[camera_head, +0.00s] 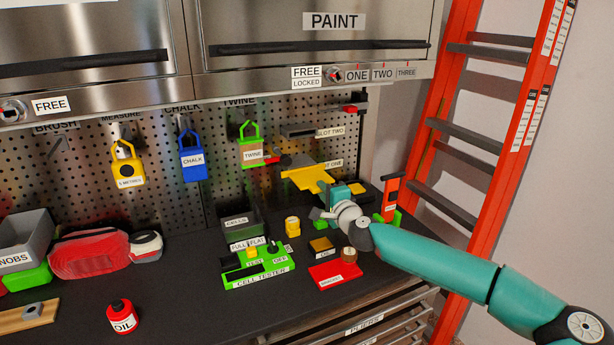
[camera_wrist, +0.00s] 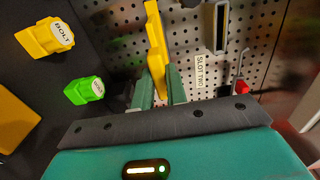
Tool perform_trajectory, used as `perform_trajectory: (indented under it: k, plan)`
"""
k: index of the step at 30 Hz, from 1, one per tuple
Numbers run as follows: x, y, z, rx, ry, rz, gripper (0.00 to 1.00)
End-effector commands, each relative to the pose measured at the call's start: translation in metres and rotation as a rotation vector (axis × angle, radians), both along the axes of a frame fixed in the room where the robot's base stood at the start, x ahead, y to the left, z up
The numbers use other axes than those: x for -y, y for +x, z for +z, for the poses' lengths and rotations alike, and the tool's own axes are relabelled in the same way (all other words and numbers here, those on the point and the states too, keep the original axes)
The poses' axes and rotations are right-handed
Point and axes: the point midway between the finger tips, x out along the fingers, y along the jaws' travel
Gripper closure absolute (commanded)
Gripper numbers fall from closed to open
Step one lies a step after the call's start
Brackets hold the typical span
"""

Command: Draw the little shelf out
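The little shelf is a yellow plate (camera_head: 303,177) at the pegboard by a label ending in "ONE" in the head view. In the wrist view the shelf (camera_wrist: 156,45) appears edge-on, a narrow yellow strip running down between my fingers. My gripper (camera_wrist: 160,88) has its two teal fingers close against both faces of the plate. In the head view my gripper (camera_head: 330,190) is at the shelf's right front side. The shelf's far edge and its seat in the slot are not clear.
A grey bracket (camera_head: 311,130) marked slot two is above the shelf; it also shows in the wrist view (camera_wrist: 220,27). A twine holder (camera_head: 252,153) hangs left. A green cell tester (camera_head: 258,275), red stand (camera_head: 335,275) and yellow cell (camera_head: 292,226) occupy the bench below. An orange ladder (camera_head: 455,130) stands right.

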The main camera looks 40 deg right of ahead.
Motion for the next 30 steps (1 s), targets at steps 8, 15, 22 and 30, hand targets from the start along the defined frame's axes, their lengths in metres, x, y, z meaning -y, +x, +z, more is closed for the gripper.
perform_trajectory:
  k: [8, 15, 22, 30]
  plan:
    - [0.000, -0.001, 0.001, 0.002, -0.002, 0.000, 1.00]
    - [-0.001, -0.005, 0.001, 0.002, -0.002, -0.001, 1.00]
    - [-0.002, -0.008, 0.001, 0.002, -0.002, -0.001, 1.00]
    - [-0.003, -0.011, 0.001, 0.002, -0.002, 0.000, 1.00]
